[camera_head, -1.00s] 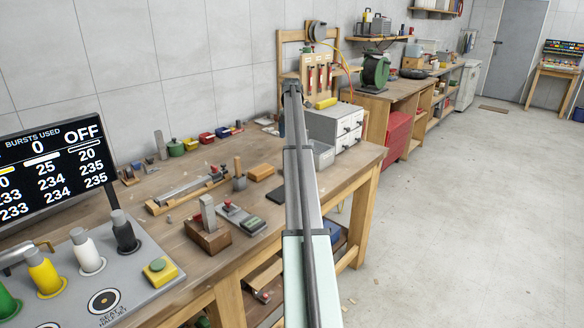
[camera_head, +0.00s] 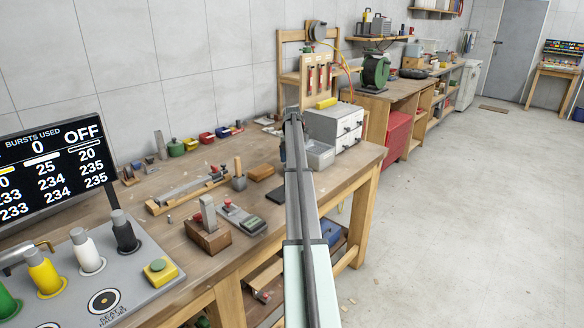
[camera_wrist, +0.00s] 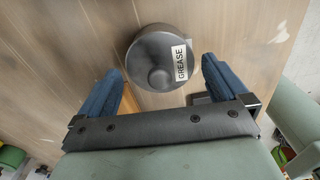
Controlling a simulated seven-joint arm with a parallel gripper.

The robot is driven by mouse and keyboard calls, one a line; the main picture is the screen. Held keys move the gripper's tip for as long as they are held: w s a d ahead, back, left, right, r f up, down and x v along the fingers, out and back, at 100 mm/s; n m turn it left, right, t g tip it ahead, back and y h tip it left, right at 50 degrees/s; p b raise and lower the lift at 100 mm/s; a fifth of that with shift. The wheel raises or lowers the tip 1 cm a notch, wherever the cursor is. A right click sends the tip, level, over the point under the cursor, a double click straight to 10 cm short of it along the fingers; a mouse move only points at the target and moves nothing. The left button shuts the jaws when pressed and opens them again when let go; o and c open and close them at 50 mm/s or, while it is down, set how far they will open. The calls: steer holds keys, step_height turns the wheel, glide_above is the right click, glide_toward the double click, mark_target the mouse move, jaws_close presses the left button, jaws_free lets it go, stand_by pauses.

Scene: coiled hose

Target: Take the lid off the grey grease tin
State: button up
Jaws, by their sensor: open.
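The grey grease tin (camera_wrist: 150,42) stands on the wooden bench in the wrist view, with a white GREASE label on it. Its round lid with a small knob (camera_wrist: 160,78) is on the tin. My gripper (camera_wrist: 161,66) is open, with one blue finger to the left of the tin and one to the right. The fingers look apart from the tin, with nothing held; their height relative to the lid is hard to tell. In the head view, I cannot make out the tin; my arm crosses that part of the bench.
Grey drawers (camera_head: 334,128) stand at the bench's right end. A wooden block (camera_head: 261,173), a grey cup (camera_head: 239,183) and a dark flat pad (camera_head: 279,195) lie left of my arm. A control panel with a screen (camera_head: 48,165) is at the front left.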

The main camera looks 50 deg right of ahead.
steer(key=shift+f, duration=0.2)
steer(key=c, duration=0.9)
steer(key=shift+o, duration=0.2)
steer(key=shift+r, duration=0.1)
